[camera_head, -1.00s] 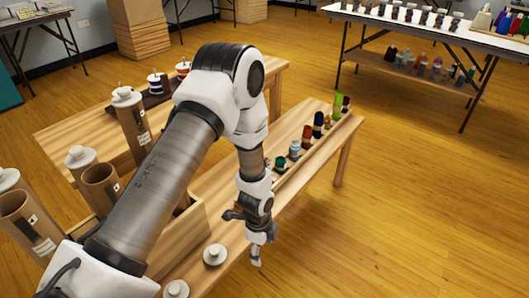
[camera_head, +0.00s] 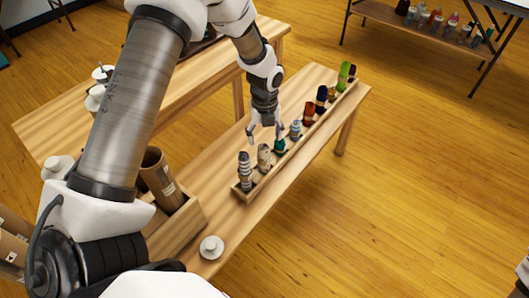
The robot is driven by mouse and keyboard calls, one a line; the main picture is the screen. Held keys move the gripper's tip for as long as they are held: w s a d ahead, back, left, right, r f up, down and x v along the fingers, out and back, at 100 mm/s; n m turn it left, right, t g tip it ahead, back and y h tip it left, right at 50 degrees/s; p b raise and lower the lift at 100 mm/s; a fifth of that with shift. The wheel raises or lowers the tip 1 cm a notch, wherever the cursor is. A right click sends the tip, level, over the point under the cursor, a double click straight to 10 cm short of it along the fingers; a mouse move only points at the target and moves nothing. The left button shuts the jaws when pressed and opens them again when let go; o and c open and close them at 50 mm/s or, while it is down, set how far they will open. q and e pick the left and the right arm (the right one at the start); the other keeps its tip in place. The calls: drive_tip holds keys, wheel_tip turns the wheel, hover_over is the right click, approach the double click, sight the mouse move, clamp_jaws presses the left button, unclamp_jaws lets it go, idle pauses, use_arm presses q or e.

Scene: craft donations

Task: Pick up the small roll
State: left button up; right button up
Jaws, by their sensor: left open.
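Several small upright rolls stand in a row in a long wooden rack (camera_head: 243,193) on the wooden bench (camera_head: 226,222). From the near end they are a grey striped roll (camera_head: 245,171), a beige roll (camera_head: 264,157), a teal roll (camera_head: 280,146), a pale blue and white roll (camera_head: 296,130), a red-orange roll (camera_head: 309,113) and a navy roll (camera_head: 321,98), with a tall green roll (camera_head: 343,75) near the far end. Which one is the small roll, I cannot tell. My left gripper (camera_head: 264,134) is open, pointing down over the rack near the beige and teal rolls, apparently empty. My right gripper does not show.
A brown tube (camera_head: 160,175) stands in a wooden box (camera_head: 182,228) at the bench's near left. A white round lid (camera_head: 211,247) lies on the bench in front of it. Another wooden table (camera_head: 60,132) stands behind.

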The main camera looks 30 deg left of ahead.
sight(264, 145)
use_arm(q)
drive_tip(key=f, duration=0.1)
drive_tip(key=f+b, duration=0.1)
drive_tip(key=f, duration=0.1)
drive_tip(key=f+b, duration=0.1)
drive_tip(key=f, duration=0.1)
drive_tip(key=shift+w+a, duration=0.35)
drive_tip(key=shift+w, duration=0.05)
drive_tip(key=shift+f, duration=0.4)
wheel_tip(264, 145, down, 5)
drive_tip(key=shift+a+f+b, duration=0.1)
drive_tip(key=shift+f+b, duration=0.05)
drive_tip(key=shift+b, duration=0.55)
drive_tip(key=shift+c, duration=1.3)
drive_tip(key=c, duration=1)
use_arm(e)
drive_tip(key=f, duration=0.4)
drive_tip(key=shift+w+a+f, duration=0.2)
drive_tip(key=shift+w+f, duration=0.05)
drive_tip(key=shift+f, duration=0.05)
